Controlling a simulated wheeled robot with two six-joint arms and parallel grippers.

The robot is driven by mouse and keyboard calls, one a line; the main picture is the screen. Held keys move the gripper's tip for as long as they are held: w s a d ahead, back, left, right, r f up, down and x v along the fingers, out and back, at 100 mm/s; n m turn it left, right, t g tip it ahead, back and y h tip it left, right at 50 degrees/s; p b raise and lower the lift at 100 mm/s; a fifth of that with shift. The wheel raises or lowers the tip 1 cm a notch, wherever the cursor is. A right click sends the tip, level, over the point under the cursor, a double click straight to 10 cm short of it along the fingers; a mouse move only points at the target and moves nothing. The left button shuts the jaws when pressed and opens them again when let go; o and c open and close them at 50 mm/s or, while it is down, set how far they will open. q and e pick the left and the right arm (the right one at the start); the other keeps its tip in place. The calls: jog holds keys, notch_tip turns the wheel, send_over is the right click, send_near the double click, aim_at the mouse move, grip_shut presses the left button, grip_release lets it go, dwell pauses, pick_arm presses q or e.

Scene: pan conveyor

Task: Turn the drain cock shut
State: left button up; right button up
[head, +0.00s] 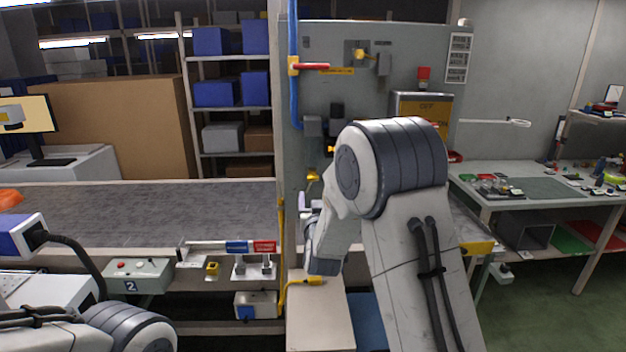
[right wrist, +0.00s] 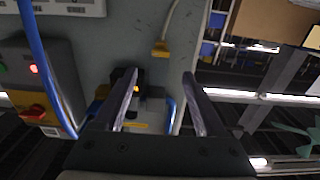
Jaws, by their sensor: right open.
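I cannot tell for certain which fitting is the drain cock. A small yellow handle (head: 313,177) sits low on the grey panel, just above my right gripper (head: 304,204). A red lever (head: 315,66) lies level beside the blue pipe higher up. In the right wrist view my right gripper (right wrist: 158,88) is open, with nothing between its fingers. A dark fitting with a yellow spot (right wrist: 136,88) shows beyond them, partly behind the left finger. My right arm hides part of the panel in the head view. My left gripper is out of view.
The grey panel (head: 330,40) carries a blue pipe (head: 293,90) and a yellow box (head: 420,108). The conveyor belt (head: 140,212) lies left, with a control box (head: 138,272) in front. A workbench (head: 540,188) stands right. Open floor (head: 540,300) shows at lower right.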

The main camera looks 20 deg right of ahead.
aim_at(313, 180)
jog(key=p+x, duration=0.3)
jog(key=x, duration=0.5)
jog(key=shift+w+p, duration=0.25)
jog(key=shift+p, duration=0.1)
jog(key=shift+w+d+f, duration=0.1)
jog(key=shift+w+d, duration=0.1)
jog(key=shift+w, duration=0.4)
grip_shut()
